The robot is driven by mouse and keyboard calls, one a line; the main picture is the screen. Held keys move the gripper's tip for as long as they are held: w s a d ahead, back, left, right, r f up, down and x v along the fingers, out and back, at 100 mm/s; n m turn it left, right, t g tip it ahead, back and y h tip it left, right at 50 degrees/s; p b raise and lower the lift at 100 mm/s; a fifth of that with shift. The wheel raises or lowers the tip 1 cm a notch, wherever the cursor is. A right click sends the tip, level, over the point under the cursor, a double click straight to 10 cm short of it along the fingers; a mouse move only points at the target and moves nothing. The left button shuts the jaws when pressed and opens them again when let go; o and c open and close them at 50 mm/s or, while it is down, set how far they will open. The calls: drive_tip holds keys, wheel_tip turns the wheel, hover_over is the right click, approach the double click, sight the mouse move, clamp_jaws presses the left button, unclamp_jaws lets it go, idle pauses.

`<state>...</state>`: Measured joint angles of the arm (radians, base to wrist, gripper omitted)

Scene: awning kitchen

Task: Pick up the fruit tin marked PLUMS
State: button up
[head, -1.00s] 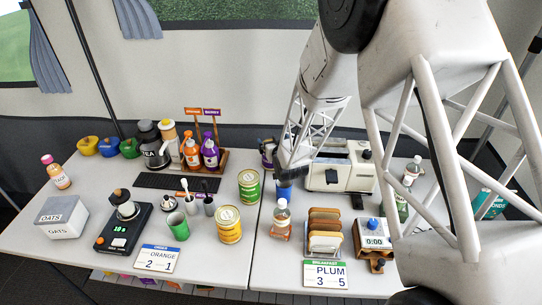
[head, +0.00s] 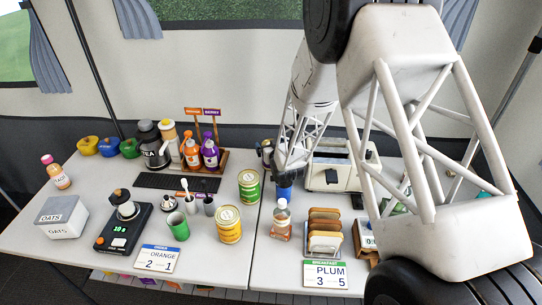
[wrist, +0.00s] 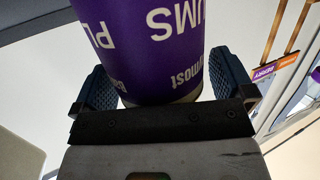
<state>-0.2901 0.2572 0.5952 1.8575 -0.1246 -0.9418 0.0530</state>
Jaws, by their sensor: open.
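The purple tin (wrist: 150,45) fills the upper middle of the wrist view, its white PLUMS lettering upside down. My gripper (wrist: 166,88) is open, with one dark ridged pad on each side of the tin. The tin stands between the pads, close to the dark palm bar; a narrow gap shows beside the left pad, and contact on the right is unclear. In the head view the gripper end is small and dark at the back of the table, left of the toaster, and the tin is not clearly seen there.
Green (head: 249,187) and yellow (head: 228,226) tins stand left of the table seam. Sauce bottles (head: 209,153) stand on a rack left. A toast rack (head: 324,236) is nearer the front.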

idle(0.3)
drive_tip(key=c, duration=1.3)
drive_tip(key=shift+r, duration=0.1)
drive_tip(key=shift+r, duration=4.9)
